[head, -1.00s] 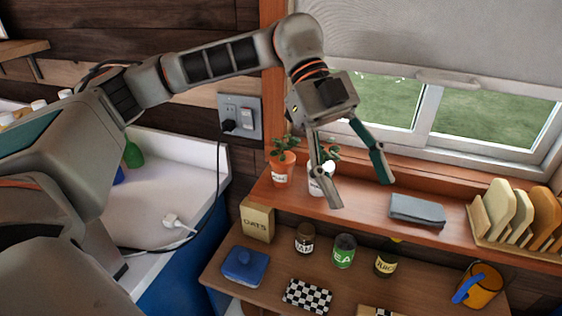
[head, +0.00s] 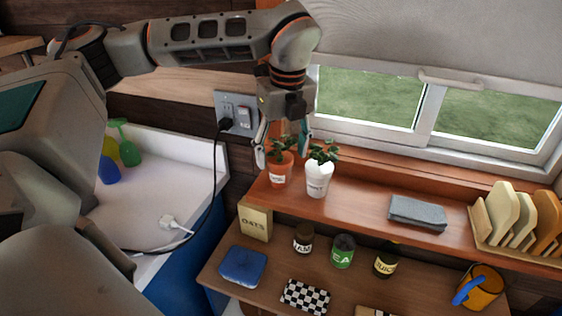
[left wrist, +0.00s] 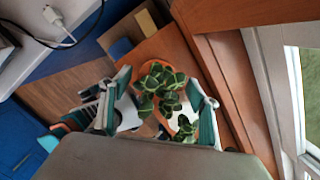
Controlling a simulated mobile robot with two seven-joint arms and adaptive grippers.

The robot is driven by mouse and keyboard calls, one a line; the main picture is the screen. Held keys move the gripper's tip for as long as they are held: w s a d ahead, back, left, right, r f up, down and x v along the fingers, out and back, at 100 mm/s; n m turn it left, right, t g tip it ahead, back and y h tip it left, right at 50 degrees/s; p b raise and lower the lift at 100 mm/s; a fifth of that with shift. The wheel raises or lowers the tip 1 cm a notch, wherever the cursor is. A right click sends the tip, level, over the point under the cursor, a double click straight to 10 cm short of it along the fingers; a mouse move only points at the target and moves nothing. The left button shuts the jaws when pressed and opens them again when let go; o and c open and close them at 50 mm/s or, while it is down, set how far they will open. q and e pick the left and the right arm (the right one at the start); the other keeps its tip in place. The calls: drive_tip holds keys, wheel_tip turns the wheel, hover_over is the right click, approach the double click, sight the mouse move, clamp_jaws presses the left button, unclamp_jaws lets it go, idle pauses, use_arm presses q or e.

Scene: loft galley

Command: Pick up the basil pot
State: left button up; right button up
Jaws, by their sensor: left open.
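Two potted plants stand side by side on the wooden window shelf. The terracotta pot (head: 279,174) is on the left and the white pot (head: 317,184) on the right; both have green leaves and front labels too small to read surely. My left gripper (head: 281,152) is open and points down over the terracotta pot, its fingers to either side of that plant. In the left wrist view, green foliage (left wrist: 160,82) shows between the open fingers (left wrist: 160,105); the pots are largely hidden. I cannot tell whether the fingers touch anything. My right gripper is not in view.
A grey folded cloth (head: 417,212) and a rack of boards (head: 515,220) stand farther right on the shelf. The lower shelf holds an oats box (head: 255,223), jars and a blue box (head: 243,265). The window (head: 480,120) is close behind.

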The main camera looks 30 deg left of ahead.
sight(280, 166)
use_arm(q)
drive_tip(key=f, duration=0.4)
drive_tip(key=shift+s+a+f, duration=0.1)
drive_tip(key=shift+a, duration=0.1)
drive_tip(key=shift+c, duration=0.3)
drive_tip(key=c, duration=1.3)
